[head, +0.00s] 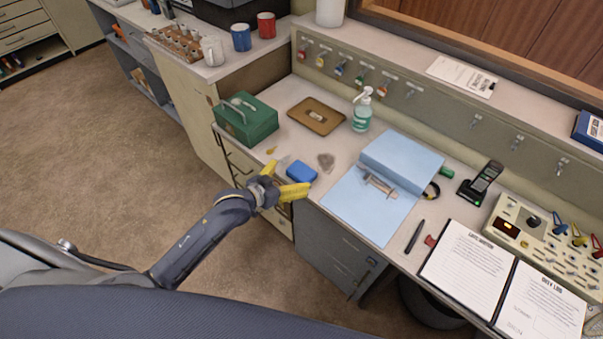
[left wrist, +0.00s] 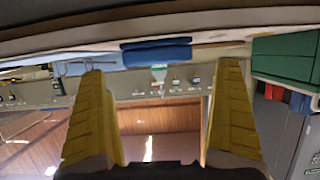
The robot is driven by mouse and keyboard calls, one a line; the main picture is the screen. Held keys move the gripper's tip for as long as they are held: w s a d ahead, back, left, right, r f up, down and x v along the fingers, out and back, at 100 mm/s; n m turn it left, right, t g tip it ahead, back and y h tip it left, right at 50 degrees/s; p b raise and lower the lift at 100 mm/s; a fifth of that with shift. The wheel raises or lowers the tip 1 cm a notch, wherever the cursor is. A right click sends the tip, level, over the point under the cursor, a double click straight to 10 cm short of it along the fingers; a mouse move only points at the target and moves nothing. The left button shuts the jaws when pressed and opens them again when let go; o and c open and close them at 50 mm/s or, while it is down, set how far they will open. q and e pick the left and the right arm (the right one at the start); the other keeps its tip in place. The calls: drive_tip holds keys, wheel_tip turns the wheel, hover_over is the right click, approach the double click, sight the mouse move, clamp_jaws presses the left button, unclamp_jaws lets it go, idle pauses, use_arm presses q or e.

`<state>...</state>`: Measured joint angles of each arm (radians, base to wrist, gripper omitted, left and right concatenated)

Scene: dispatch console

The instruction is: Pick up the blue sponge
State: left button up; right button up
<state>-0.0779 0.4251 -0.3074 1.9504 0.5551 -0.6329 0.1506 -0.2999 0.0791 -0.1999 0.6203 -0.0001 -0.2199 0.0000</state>
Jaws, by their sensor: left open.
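My left gripper (head: 287,178) is at the desk's front edge, just in front of the sponge. Its yellow fingers are spread apart with nothing between them. In the left wrist view, which looks upside down, the sponge (left wrist: 157,52) shows beyond the gap between the fingertips (left wrist: 161,68), apart from both. My right gripper is in neither view.
A green box (head: 246,119) stands to the left and a brown tray (head: 316,117) lies behind. A soap bottle (head: 362,111) stands at the back. A dark stain (head: 326,161) is behind the sponge.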

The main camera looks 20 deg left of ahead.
sight(300, 172)
use_arm(q)
drive_tip(key=shift+x, duration=3.1)
drive_tip(key=shift+d, duration=0.1)
drive_tip(key=shift+s, duration=0.1)
drive_tip(key=c, duration=1)
